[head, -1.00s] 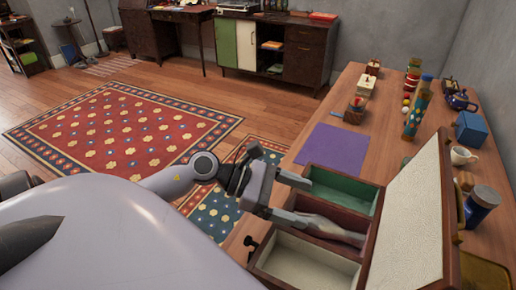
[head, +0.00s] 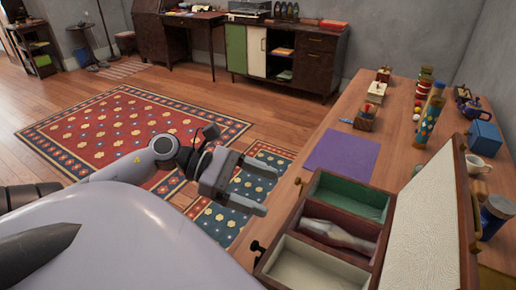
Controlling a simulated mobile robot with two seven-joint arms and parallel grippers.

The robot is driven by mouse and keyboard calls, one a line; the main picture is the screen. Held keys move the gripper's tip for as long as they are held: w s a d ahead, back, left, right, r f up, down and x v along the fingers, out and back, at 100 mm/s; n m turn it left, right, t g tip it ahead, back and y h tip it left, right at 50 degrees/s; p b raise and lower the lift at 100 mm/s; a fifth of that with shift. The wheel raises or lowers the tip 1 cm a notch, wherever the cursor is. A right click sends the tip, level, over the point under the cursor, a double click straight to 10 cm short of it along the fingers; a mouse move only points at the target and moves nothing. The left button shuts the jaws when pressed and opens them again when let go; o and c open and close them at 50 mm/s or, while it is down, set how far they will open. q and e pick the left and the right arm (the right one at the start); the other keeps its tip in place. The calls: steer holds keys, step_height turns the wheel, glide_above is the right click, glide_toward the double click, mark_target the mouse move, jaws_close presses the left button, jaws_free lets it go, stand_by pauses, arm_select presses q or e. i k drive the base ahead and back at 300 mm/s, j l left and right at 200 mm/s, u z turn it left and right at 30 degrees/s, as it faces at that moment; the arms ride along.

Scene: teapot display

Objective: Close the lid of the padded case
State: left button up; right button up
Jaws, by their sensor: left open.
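The padded case (head: 300,222) is a dark wooden box on the near part of the wooden table. Its lid (head: 430,225), lined with pale textured padding, stands open at the case's right side. Three compartments show: a green-lined one, a dark red one holding a pale, shiny elongated object (head: 340,233), and a cream-lined one. My left gripper (head: 269,191) is open and empty, left of the case and apart from it, with its fingers pointing right toward it. The lid's lower end is cut off by the frame. My right gripper is not in view.
A purple mat (head: 342,153) lies beyond the case. Behind the lid stand a blue jar (head: 492,217), a white mug (head: 478,166) and a blue box (head: 484,140). Small toys stand farther back. A dark knob (head: 257,247) sits at the table's left edge.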

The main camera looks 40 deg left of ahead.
mark_target(436, 227)
steer(key=k+j, duration=0.15)
steer(key=j, duration=0.15)
steer(key=k+j, duration=0.1)
steer(key=j, duration=0.25)
steer(key=k+j, duration=0.15)
steer(key=j, duration=0.15)
steer(key=k+j, duration=0.15)
steer(key=j, duration=0.15)
